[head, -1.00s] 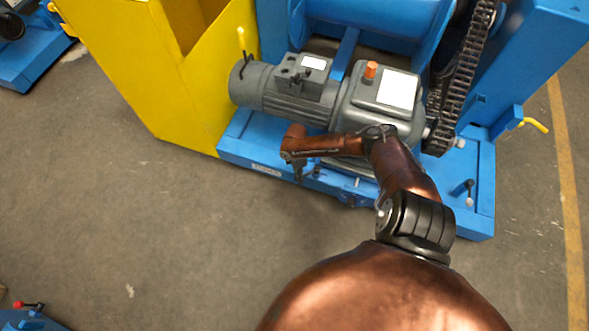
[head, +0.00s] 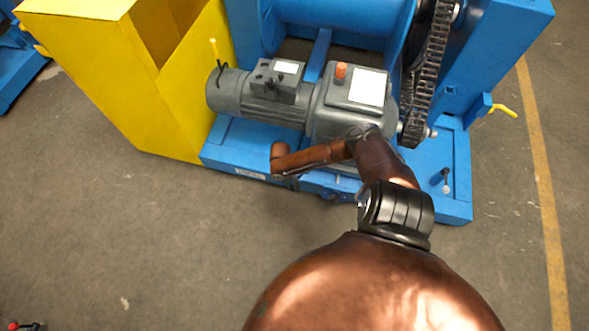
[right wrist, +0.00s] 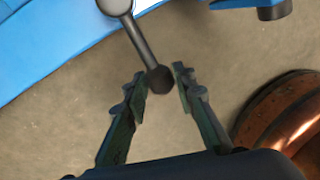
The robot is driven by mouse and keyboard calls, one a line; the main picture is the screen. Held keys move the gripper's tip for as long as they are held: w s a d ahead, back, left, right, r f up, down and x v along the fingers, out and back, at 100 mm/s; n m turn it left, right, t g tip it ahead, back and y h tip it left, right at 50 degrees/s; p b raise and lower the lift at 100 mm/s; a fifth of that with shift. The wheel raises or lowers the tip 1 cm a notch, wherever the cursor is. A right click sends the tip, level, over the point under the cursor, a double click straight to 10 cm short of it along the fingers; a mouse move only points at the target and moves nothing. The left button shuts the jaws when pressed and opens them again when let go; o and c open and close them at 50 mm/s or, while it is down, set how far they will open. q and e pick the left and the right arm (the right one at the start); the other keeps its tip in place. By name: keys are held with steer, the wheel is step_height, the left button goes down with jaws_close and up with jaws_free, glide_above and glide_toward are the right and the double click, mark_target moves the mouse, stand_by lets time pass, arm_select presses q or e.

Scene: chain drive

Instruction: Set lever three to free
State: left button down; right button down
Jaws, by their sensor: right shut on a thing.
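A lever (right wrist: 145,48) with a dark rod, a dark knob at its end and a light round pivot shows in the right wrist view. The pivot sits by the blue base edge. My right gripper (right wrist: 162,83) has one finger on each side of the knob and is shut on it. In the head view my right gripper (head: 291,183) is at the front edge of the blue base, small and mostly under my brown wrist, and the held lever cannot be made out there. I see no number on the lever. My left gripper is not in view.
A grey motor (head: 290,97) and a chain (head: 430,70) stand on the blue base (head: 455,205). A yellow box (head: 150,95) stands at left. Other levers are a black one (head: 443,180) and a yellow-handled one (head: 503,109) at right.

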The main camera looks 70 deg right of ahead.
steer(key=shift+s, duration=0.2)
stand_by(0.3)
steer(key=c, duration=1.6)
jaws_free()
steer(key=shift+w+r, duration=0.1)
steer(key=shift+r, duration=0.1)
steer(key=r, duration=0.3)
steer(key=w+r, duration=0.1)
steer(key=r, duration=0.3)
steer(key=w+r, duration=0.1)
steer(key=r, duration=0.3)
steer(key=shift+r, duration=0.2)
